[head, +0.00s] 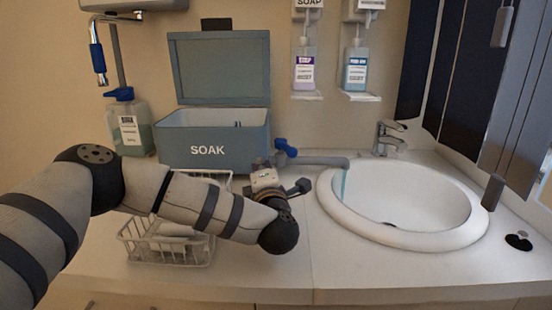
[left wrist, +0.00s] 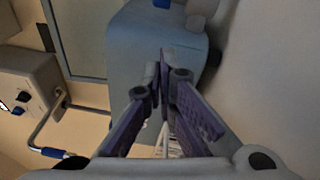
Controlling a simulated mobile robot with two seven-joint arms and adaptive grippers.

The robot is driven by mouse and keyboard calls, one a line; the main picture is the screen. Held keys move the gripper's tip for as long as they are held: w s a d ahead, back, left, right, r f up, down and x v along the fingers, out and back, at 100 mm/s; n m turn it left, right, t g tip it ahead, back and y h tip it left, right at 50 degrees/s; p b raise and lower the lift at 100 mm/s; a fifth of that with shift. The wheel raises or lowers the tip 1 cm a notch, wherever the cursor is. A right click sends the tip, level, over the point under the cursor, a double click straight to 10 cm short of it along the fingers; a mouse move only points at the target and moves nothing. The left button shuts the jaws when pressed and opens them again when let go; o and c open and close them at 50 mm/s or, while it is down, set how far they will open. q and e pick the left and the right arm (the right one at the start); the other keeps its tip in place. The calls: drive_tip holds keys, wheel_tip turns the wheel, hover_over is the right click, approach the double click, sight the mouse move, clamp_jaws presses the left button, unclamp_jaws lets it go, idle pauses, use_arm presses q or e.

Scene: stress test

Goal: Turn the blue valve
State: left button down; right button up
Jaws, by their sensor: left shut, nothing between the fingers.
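The blue valve (head: 286,148) sits on a grey pipe (head: 320,161) at the right front of the SOAK bin. A pale blue stream (head: 345,182) hangs from the pipe's end into the sink (head: 405,205). My left gripper (head: 264,168) is just in front of the bin's right corner, close below and left of the valve. In the left wrist view its fingers (left wrist: 164,70) are shut with nothing between them, pointing at the bin's side. A blue piece, likely the valve (left wrist: 162,3), is cut off at the top edge there. My right gripper is not in view.
The grey-blue SOAK bin (head: 212,137) has its lid raised. A white wire basket (head: 168,245) lies under my left arm. A bottle with a blue cap (head: 130,125) stands left; soap dispensers hang behind. A faucet (head: 388,138) stands behind the sink.

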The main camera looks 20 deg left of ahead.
sight(285, 150)
use_arm(q)
drive_tip(key=shift+f+x, duration=0.2)
drive_tip(key=shift+x, duration=0.85)
drive_tip(key=shift+w+d+r, duration=0.25)
drive_tip(key=shift+w+d, duration=0.45)
drive_tip(key=shift+w+d+r, duration=0.3)
drive_tip(key=shift+w+d, duration=0.4)
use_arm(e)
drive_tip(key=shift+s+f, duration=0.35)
use_arm(q)
drive_tip(key=shift+d+b, duration=0.1)
drive_tip(key=shift+b, duration=0.2)
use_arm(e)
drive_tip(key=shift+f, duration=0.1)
use_arm(q)
drive_tip(key=shift+w+d+n+g+y, duration=0.1)
drive_tip(key=shift+d+n+g+y, duration=0.15)
drive_tip(key=shift+n+g+y, duration=0.35)
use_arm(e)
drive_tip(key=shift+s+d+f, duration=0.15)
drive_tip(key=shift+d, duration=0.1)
use_arm(q)
drive_tip(key=shift+d+y, duration=0.2)
drive_tip(key=shift+y, duration=0.3)
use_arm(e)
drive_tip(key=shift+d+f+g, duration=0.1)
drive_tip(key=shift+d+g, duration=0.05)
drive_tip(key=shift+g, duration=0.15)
